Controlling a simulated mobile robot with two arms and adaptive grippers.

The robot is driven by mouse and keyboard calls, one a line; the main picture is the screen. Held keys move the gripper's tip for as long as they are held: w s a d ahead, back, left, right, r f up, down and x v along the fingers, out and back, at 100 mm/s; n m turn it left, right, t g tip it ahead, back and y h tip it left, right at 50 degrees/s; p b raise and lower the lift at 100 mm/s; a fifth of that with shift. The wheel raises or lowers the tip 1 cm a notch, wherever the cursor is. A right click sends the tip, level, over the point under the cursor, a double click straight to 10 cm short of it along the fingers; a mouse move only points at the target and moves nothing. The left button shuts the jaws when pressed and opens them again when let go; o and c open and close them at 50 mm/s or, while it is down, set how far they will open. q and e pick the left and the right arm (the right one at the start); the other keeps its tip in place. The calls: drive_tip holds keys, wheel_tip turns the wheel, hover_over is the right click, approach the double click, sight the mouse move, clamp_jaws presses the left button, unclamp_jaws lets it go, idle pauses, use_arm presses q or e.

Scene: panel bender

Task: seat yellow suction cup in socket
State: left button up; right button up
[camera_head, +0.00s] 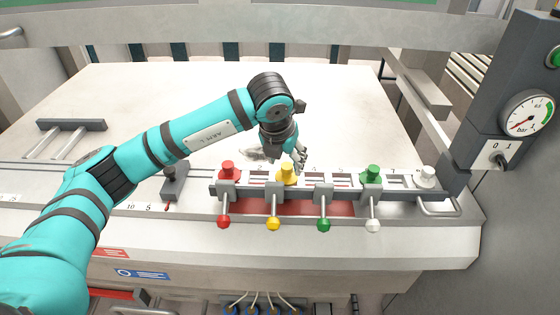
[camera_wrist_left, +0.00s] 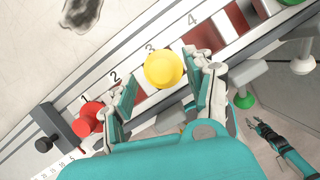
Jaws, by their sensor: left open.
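The yellow suction cup (camera_head: 286,173) stands upright on the numbered rail (camera_head: 262,197), between the red cup (camera_head: 229,170) and the green cup (camera_head: 373,174). In the left wrist view the yellow cup (camera_wrist_left: 163,67) shows near the number 3. My left gripper (camera_head: 299,163) is open just behind and above it. In the left wrist view its two fingers (camera_wrist_left: 161,72) appear on either side of the cup, with gaps. The cup's underside and any socket below it are hidden. My right gripper (camera_wrist_left: 257,126) shows small in the left wrist view; its opening is unclear.
A white cup (camera_head: 426,175) stands at the rail's right end. Levers with coloured knobs, such as the yellow knob (camera_head: 273,224), stick out in front. A gauge panel (camera_head: 525,113) stands at right. The pale table (camera_head: 180,95) behind the rail is largely clear.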

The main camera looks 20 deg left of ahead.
use_arm(q)
drive_tip(key=v, duration=1)
drive_tip(key=shift+r, duration=0.2)
drive_tip(key=shift+s+a, duration=0.1)
drive_tip(key=shift+a, duration=0.05)
